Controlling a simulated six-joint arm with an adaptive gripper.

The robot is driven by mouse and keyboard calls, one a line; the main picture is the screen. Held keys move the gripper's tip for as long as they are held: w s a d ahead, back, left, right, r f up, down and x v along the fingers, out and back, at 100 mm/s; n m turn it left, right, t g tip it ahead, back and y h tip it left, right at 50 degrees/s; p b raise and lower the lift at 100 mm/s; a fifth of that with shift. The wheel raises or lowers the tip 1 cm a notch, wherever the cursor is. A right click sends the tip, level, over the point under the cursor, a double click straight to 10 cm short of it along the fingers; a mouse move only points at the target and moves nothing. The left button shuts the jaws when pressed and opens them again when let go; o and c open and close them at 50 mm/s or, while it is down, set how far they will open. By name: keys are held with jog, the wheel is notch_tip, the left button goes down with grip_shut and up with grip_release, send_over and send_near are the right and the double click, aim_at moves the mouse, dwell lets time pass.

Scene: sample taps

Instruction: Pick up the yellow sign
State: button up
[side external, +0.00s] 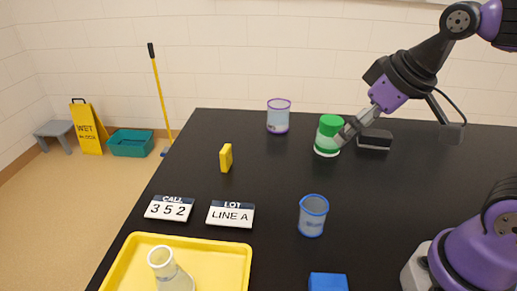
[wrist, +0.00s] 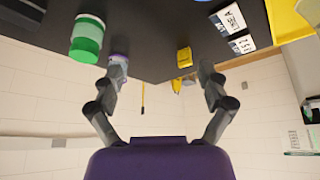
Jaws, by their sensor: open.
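The yellow sign (side external: 88,128), a folding "WET FLOOR" board, stands upright on the floor left of the black table, beside a teal tub. In the wrist view a small yellow patch (wrist: 176,86) beyond the table edge looks like it. My gripper (side external: 343,135) is over the back right of the table, beside a green-lidded jar (side external: 328,136), far from the sign. I cannot tell if it touches the jar. In the wrist view my gripper (wrist: 162,70) has its fingers wide apart with nothing between them.
The black table (side external: 270,180) holds a small yellow block (side external: 226,158), a purple-rimmed beaker (side external: 278,116), a blue-rimmed beaker (side external: 313,215), two placards (side external: 200,211), a dark box (side external: 375,140) and a yellow tray (side external: 215,262) with a flask. A teal tub (side external: 130,143) and grey stool (side external: 54,132) flank the sign.

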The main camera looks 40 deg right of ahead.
jog(key=w+a+n, duration=0.2)
jog(key=w, duration=0.5)
jog(key=n+g+y, duration=0.2)
jog(key=n, duration=0.2)
send_near(229, 155)
jog(key=x, duration=0.3)
jog(key=shift+d+f, duration=0.25)
jog(key=shift+f, duration=0.2)
jog(key=shift+y, duration=0.3)
jog(key=x, duration=0.6)
jog(key=shift+w+a, duration=0.15)
jog(key=shift+a, duration=0.1)
jog(key=c, duration=1)
